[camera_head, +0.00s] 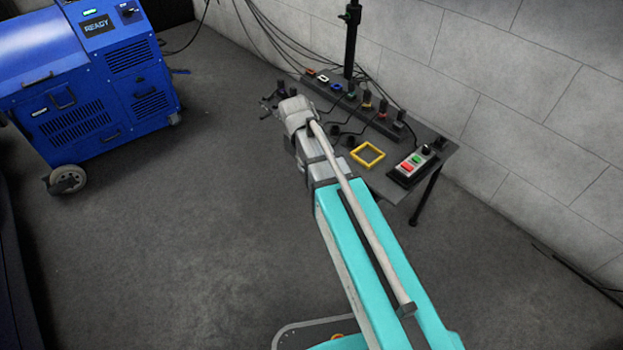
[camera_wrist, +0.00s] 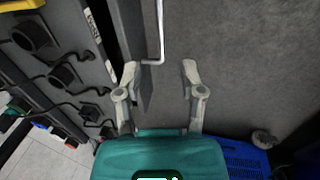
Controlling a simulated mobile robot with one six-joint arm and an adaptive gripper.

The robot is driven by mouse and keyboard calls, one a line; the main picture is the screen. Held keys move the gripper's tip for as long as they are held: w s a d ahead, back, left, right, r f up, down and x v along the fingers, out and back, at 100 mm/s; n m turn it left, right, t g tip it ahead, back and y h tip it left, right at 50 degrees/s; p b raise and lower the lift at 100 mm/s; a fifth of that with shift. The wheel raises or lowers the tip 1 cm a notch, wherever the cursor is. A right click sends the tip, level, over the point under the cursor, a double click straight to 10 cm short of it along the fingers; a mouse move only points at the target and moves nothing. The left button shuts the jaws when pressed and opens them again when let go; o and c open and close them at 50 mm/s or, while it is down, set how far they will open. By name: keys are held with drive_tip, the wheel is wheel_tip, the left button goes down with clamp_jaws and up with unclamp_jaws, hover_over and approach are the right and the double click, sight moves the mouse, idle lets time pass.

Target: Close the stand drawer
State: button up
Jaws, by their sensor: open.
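The stand (camera_head: 390,187) is a dark table by the wall. In the wrist view, its drawer (camera_wrist: 143,75) sticks out from under the top, with a dark gap between front and table edge, so it looks partly open. A thin silver bar handle (camera_wrist: 161,30) stands off the drawer front. My gripper (camera_wrist: 160,68) is open and empty. In the picture, the near end of the handle lies between its fingertips; I cannot tell whether they touch. In the head view my arm hides the drawer, and only dark bits show at the arm's end.
The stand top carries a row of connectors with cables (camera_head: 360,105), a yellow square frame (camera_head: 377,161) and a button box (camera_head: 411,166). A blue wheeled machine (camera_head: 90,90) stands at the left. The floor (camera_head: 210,220) between is clear.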

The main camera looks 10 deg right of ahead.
drive_tip(key=shift+w+d+f+b, duration=0.15)
drive_tip(key=shift+d+f+b, duration=0.15)
drive_tip(key=shift+f+b, duration=1.4)
drive_tip(key=shift+w+d+f+b, duration=0.2)
drive_tip(key=shift+d+f+b, duration=0.05)
drive_tip(key=shift+f+b, duration=1.5)
drive_tip(key=shift+w+d+f+b, duration=0.15)
drive_tip(key=shift+d+f+b, duration=0.15)
drive_tip(key=shift+f+b, duration=1.4)
drive_tip(key=shift+f, duration=0.15)
drive_tip(key=shift+c, duration=0.3)
clamp_jaws()
